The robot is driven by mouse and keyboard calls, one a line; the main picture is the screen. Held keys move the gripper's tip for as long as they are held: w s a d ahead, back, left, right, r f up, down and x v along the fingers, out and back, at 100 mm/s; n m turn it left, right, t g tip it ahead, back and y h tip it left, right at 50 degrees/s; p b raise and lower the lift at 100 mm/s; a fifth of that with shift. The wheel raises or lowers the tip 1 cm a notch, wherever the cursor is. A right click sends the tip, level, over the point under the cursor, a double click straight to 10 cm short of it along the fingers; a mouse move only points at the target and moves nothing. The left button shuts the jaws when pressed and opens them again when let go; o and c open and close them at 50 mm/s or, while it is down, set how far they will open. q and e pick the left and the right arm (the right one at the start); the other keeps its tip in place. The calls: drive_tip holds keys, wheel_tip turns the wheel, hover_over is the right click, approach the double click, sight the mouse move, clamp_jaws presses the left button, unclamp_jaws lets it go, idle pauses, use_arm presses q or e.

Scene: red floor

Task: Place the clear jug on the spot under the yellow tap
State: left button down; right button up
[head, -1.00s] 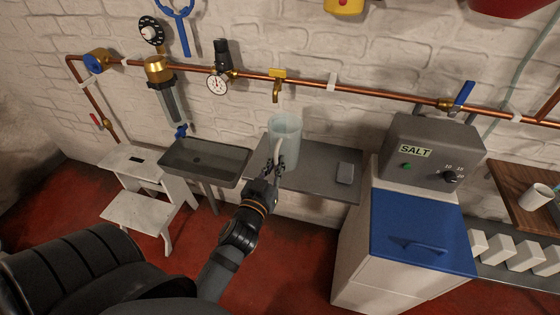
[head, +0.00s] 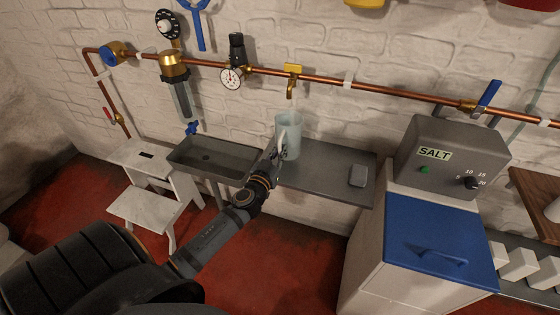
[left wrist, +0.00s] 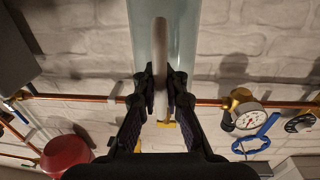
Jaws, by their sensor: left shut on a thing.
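The clear jug (head: 289,136) is pale, see-through and upright, over the left part of the grey shelf (head: 325,172). I cannot tell whether its base touches the shelf. The yellow tap (head: 292,80) is on the copper pipe, just above the jug's mouth in the picture. My left gripper (head: 277,154) is shut on the jug's handle. In the left wrist view the left gripper (left wrist: 160,80) has one finger on each side of the white handle (left wrist: 160,60), with the jug's body (left wrist: 185,30) behind. The spot under the tap is hidden. My right gripper is not in view.
A grey sink (head: 215,160) is left of the shelf, with a white step stool (head: 150,205) beside it. A small grey block (head: 358,176) lies on the shelf's right part. The salt unit (head: 450,165) stands to the right. A gauge (head: 232,77) is on the pipe.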

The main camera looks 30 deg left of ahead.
use_arm(q)
drive_tip(key=f, duration=0.1)
drive_tip(key=f+b, duration=0.2)
drive_tip(key=f, duration=0.1)
drive_tip(key=shift+w+a, duration=0.25)
drive_tip(key=shift+w, duration=0.1)
drive_tip(key=shift+r, duration=0.1)
drive_tip(key=c, duration=1.4)
unclamp_jaws()
drive_tip(key=shift+s, duration=0.1)
